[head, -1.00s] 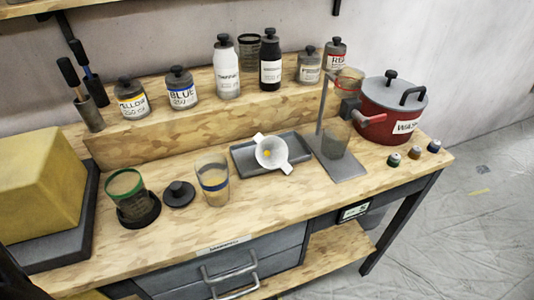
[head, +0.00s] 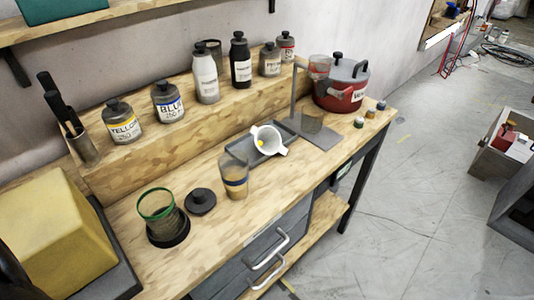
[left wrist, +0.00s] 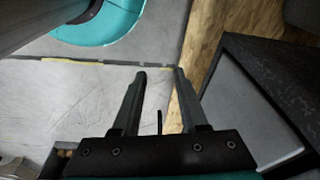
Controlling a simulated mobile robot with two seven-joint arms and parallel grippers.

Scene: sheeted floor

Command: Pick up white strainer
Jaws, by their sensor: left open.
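The white strainer (head: 270,140) has two side handles and a yellow spot inside its bowl. It sits on a dark grey tray (head: 238,152) in the middle of the workbench in the head view. My left gripper (left wrist: 159,72) shows in the left wrist view with its two dark fingers apart and nothing between them. The strainer is not in that wrist view. Neither gripper can be made out in the head view.
A grey stand (head: 318,136) and a red pot (head: 341,92) are right. Bottles line the raised shelf; a yellow block (head: 60,235) fills the front left.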

